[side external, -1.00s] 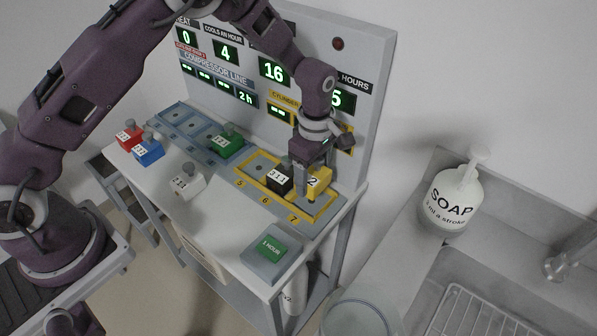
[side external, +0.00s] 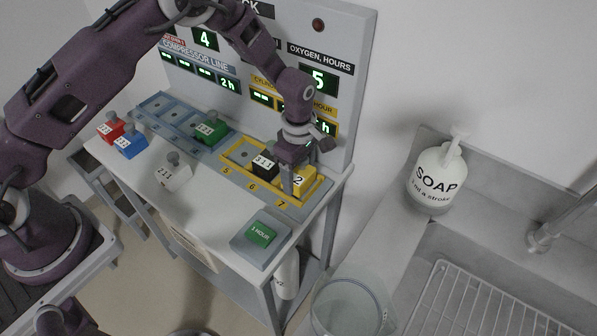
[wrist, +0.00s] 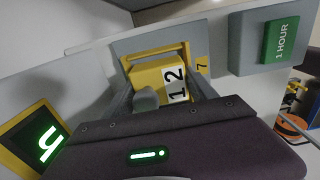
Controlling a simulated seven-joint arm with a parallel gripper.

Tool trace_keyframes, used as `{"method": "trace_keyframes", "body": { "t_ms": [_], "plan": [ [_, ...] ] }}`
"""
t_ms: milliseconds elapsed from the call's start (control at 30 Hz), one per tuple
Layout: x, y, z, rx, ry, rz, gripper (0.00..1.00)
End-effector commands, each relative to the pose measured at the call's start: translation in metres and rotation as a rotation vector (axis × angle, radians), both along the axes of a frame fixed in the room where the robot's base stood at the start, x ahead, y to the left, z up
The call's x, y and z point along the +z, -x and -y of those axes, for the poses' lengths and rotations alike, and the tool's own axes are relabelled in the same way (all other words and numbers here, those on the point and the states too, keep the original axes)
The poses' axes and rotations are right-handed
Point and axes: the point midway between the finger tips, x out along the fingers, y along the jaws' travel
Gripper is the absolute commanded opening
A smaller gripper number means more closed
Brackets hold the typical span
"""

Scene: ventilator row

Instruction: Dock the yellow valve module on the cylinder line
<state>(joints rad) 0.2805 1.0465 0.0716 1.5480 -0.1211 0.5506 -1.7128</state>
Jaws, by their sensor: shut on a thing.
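The yellow valve module (side external: 306,183), with a white label reading partly "2", is at the right end of the yellow-framed cylinder line (side external: 228,158), by the mark 7. In the wrist view the yellow module (wrist: 150,74) shows its "12" label and a grey knob between my fingers. My gripper (side external: 292,180) is shut on it from above and partly hides it. It sits low within the yellow frame; I cannot tell whether it is fully seated. A black module (side external: 264,166) labelled 311 stands just left of it, by mark 6.
A green module (side external: 210,131) stands on the blue compressor line. Red (side external: 110,129), blue (side external: 130,146) and white (side external: 175,175) modules stand on the bench at left. A green 1 HOUR button (side external: 261,233) is at the front right. The display panel rises close behind my gripper.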

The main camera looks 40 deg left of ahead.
Motion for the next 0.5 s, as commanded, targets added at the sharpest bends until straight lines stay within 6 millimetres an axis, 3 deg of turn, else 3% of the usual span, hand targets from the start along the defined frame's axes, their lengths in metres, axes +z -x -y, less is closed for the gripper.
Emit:
{"method": "trace_keyframes", "body": {
  "t_ms": [500],
  "plan": [
    [-0.017,0.001,0.000,-0.001,-0.002,-0.001,0.08]
  ]
}}
